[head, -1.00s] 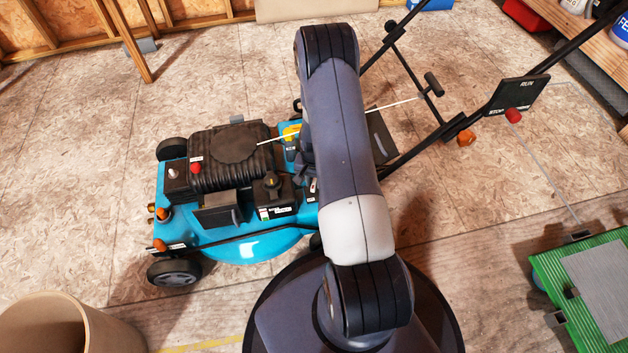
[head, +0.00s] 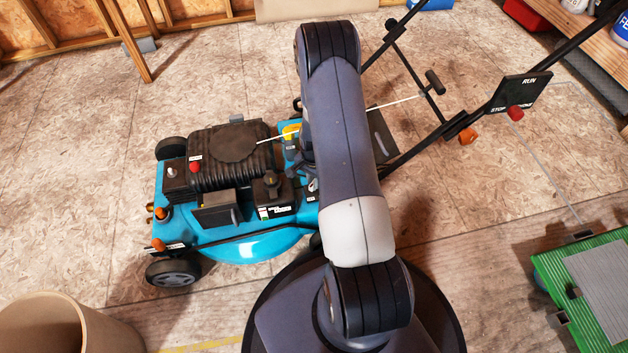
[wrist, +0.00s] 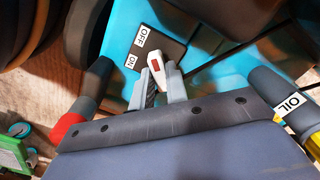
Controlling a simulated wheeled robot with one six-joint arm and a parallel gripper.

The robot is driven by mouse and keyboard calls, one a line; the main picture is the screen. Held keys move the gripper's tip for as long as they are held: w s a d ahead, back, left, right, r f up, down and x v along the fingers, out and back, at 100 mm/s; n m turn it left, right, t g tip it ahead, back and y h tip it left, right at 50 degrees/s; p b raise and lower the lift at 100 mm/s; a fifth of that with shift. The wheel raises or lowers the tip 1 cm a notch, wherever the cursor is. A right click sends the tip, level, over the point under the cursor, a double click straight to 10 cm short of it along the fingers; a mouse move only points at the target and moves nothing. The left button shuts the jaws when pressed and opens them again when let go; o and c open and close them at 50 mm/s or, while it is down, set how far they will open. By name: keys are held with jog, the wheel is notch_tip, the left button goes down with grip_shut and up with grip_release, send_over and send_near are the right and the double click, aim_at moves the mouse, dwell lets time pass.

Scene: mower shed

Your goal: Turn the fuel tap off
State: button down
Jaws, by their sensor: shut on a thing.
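In the wrist view the fuel tap lever (wrist: 156,60) is pale with a red mark. It lies against a dark plate (wrist: 166,46) labelled OFF and ON on the blue mower deck. My gripper (wrist: 160,74) is shut on the lever, with one grey finger on each side. The lever's tip shows beyond the fingers, and its pivot is not clear. I cannot tell which label the lever lines up with. In the head view the blue mower (head: 255,248) stands left of centre, and my arm largely hides the gripper and the tap.
A black engine cover (head: 228,152) and a dark filler cap (head: 271,181) stand close to my wrist. An OIL label (wrist: 287,104) is on a dark part to the right in the wrist view. The black mower handle (head: 408,157) runs up right. A tan bin (head: 50,325) stands front left.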

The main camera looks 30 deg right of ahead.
jog(key=c, duration=1.4)
grip_release()
notch_tip(320, 180, up, 11)
jog(key=p, duration=0.3)
jog(key=shift+p, duration=0.35)
jog(key=shift+f, duration=0.15)
notch_tip(320, 180, down, 11)
jog(key=b, duration=0.3)
jog(key=shift+b, duration=0.4)
jog(key=shift+n+p, duration=0.35)
jog(key=shift+n, duration=0.65)
